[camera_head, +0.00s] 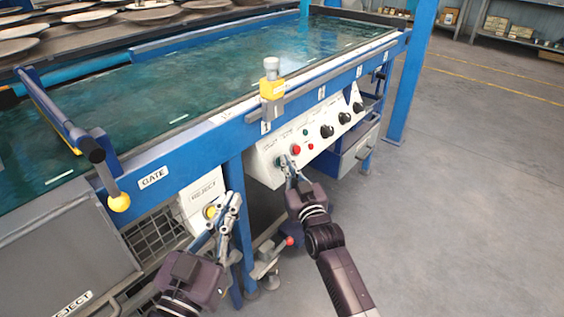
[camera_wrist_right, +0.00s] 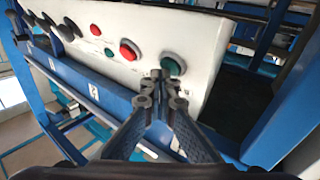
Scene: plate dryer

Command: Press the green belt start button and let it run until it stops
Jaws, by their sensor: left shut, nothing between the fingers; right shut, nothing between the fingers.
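The white control panel (camera_head: 312,140) hangs under the blue belt frame and carries buttons and black knobs. In the right wrist view a large green button (camera_wrist_right: 173,66) sits at the panel's right end, beside a large red button (camera_wrist_right: 130,50). My right gripper (camera_head: 288,163) is shut and empty, its tips at the panel's near end; they hide part of the green button in the head view. In the wrist view the tips (camera_wrist_right: 158,76) lie just at the button's lower left edge; I cannot tell whether they touch it. My left gripper (camera_head: 230,202) is shut and empty near the REJECT box.
The green belt (camera_head: 230,70) has white dashes and looks empty. A yellow-tipped gate lever (camera_head: 118,202) sticks out at left. A yellow and grey device (camera_head: 272,88) stands on the front rail. Floor at right is clear.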

